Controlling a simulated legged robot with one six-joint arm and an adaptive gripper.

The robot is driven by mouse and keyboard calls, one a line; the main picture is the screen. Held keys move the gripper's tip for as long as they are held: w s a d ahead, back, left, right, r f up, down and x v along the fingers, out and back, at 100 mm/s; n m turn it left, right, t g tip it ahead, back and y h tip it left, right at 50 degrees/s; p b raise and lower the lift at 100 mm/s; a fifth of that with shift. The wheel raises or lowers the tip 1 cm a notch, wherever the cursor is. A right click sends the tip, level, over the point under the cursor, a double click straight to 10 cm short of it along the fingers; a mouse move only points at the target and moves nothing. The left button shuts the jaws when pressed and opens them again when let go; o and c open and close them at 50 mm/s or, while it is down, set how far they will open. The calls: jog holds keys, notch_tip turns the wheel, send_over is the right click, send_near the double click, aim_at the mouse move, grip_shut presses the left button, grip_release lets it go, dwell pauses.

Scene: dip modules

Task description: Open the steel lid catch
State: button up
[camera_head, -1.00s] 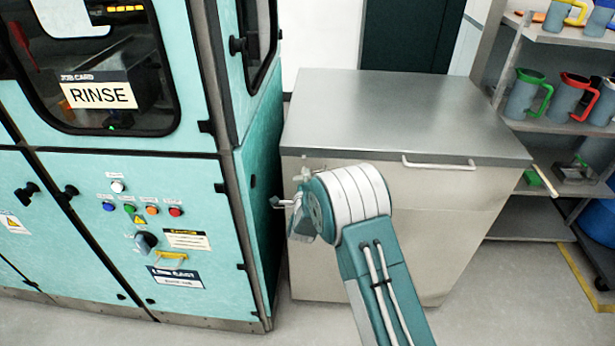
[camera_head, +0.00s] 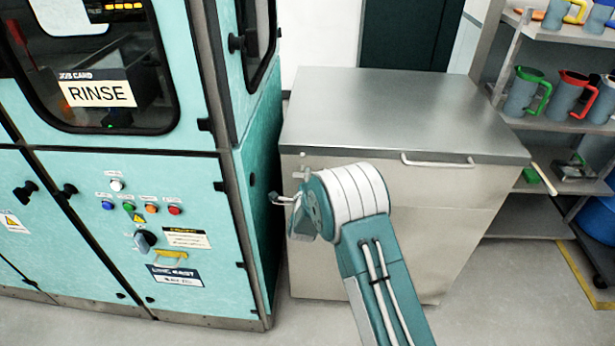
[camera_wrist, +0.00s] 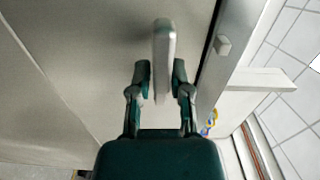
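The steel lid catch shows in the wrist view as a pale grey upright lever (camera_wrist: 164,45) between the two dark fingertips of my gripper (camera_wrist: 161,75). The fingers are drawn in close on both sides of it. A small square block (camera_wrist: 223,45) sits on the lid edge to the right, apart from the lever. In the head view my gripper (camera_head: 297,213) is at the upper left front of the steel-topped cabinet (camera_head: 370,262), below its lid (camera_head: 400,110). The lid lies flat and closed. My wrist hides much of the catch there.
A pale bar handle (camera_head: 438,163) runs along the lid's front edge; it also shows in the wrist view (camera_wrist: 255,80). A teal machine (camera_head: 120,180) stands close on the left, with a narrow gap. A shelf rack (camera_head: 545,130) with jugs stands at the right.

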jog(key=shift+o, duration=0.9)
jog(key=shift+d+f, duration=0.1)
jog(key=shift+f, duration=0.1)
jog(key=shift+r, duration=0.1)
jog(key=s, duration=1.2)
jog(key=shift+a, duration=0.3)
